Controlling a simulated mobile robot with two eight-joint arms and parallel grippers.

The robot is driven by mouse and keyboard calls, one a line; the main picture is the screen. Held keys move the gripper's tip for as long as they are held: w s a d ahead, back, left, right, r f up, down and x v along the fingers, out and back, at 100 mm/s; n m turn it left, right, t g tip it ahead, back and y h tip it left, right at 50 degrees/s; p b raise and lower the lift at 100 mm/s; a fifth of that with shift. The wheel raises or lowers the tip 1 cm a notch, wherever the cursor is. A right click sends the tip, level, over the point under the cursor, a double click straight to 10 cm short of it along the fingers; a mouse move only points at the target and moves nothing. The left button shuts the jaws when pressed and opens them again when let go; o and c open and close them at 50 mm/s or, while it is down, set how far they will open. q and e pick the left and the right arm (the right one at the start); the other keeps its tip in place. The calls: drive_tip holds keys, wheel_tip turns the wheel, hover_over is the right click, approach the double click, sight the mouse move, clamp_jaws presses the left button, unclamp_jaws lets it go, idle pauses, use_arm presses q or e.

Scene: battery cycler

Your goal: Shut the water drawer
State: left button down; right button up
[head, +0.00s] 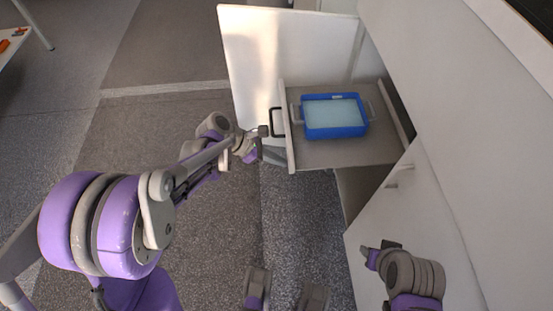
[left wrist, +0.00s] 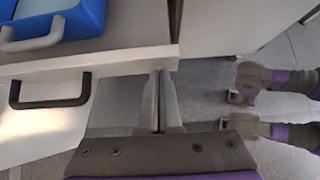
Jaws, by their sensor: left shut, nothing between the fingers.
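The water drawer stands open from the white cabinet. Its white front panel (head: 286,125) has a dark bar handle (head: 274,122), which also shows in the left wrist view (left wrist: 50,103). On the drawer's grey floor (head: 372,150) sits a blue tray (head: 334,132) with pale water. My left gripper (head: 272,154) is shut and empty, beside the handle. In the left wrist view its fingertips (left wrist: 159,78) lie close to the front panel's lower edge; contact cannot be told. My right gripper (head: 376,252) is at the lower right by the cabinet; its jaws are unclear.
A white cabinet door (head: 285,50) stands open behind the drawer. A white table (head: 12,42) is far left.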

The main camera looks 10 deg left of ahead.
sight(392, 158)
use_arm(q)
drive_tip(key=w+d, duration=0.3)
drive_tip(key=d, duration=0.8)
drive_tip(key=w+d, duration=0.4)
drive_tip(key=d, duration=0.7)
drive_tip(key=w+d+b, duration=0.1)
drive_tip(key=w+d, duration=0.2)
drive_tip(key=d, duration=0.8)
drive_tip(key=shift+w+d, duration=0.3)
drive_tip(key=shift+w, duration=0.1)
drive_tip(key=shift+d+r, duration=0.1)
drive_tip(key=shift+d, duration=0.05)
drive_tip(key=shift+w, duration=0.1)
